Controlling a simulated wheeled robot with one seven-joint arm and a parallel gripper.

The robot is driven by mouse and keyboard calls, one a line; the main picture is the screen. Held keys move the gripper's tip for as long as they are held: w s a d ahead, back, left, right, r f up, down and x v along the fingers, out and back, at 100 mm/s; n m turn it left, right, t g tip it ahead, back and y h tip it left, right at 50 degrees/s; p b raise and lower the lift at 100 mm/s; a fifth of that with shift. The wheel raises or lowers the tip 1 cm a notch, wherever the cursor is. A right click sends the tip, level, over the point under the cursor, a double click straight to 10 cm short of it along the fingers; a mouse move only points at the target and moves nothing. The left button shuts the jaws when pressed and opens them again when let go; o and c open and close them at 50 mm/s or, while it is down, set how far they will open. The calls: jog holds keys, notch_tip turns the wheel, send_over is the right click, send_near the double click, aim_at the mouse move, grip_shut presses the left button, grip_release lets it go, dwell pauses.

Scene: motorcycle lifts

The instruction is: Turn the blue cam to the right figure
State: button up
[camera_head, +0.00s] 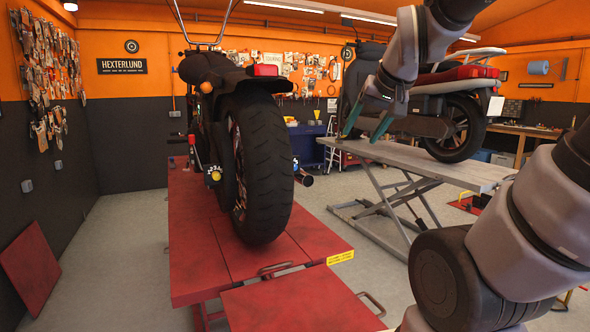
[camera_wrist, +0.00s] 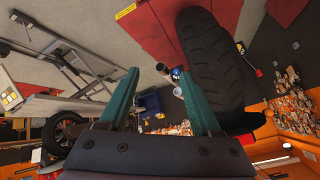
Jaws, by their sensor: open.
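The blue cam (camera_head: 296,165) shows as a small blue piece at the right side of the motorcycle's rear wheel, partly hidden by the tyre. It also shows in the wrist view (camera_wrist: 177,72), between the tyre and a dark pipe; its figures are too small to read. A similar yellow-and-black part with light figures (camera_head: 214,174) sits left of the wheel. My gripper (camera_head: 367,124) has two green fingers, open and empty, in the air to the right of the wheel. In the wrist view its fingers (camera_wrist: 158,82) stand apart, with the cam beyond them.
The motorcycle's rear tyre (camera_head: 262,165) stands on a red lift (camera_head: 197,255). A dark exhaust end (camera_head: 304,180) sticks out just below the cam. A second motorcycle stands on a grey lift (camera_head: 440,163) at the right. Grey floor (camera_head: 330,215) is free between the lifts.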

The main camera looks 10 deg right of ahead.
aim_at(295, 167)
jog(key=w+d+f+n+t+h, duration=0.1)
jog(key=w+f+n+t, duration=0.15)
jog(key=w, duration=1.05)
jog(key=w+d+f+n+t, duration=0.1)
jog(key=w+f+t, duration=0.25)
jog(key=w, duration=0.95)
jog(key=w+a+f+n+t+y, duration=0.2)
jog(key=w+a+f+n, duration=0.1)
jog(key=w+f, duration=0.3)
jog(key=w+a+f+n+t+y, duration=0.1)
jog(key=w+a+f+n+y, duration=0.15)
jog(key=f, duration=0.55)
jog(key=shift+n, duration=0.3)
jog(key=x, duration=1.1)
jog(key=shift+w+a+f, duration=0.1)
jog(key=shift+a+f, duration=0.05)
jog(key=shift+a, duration=0.25)
grip_shut()
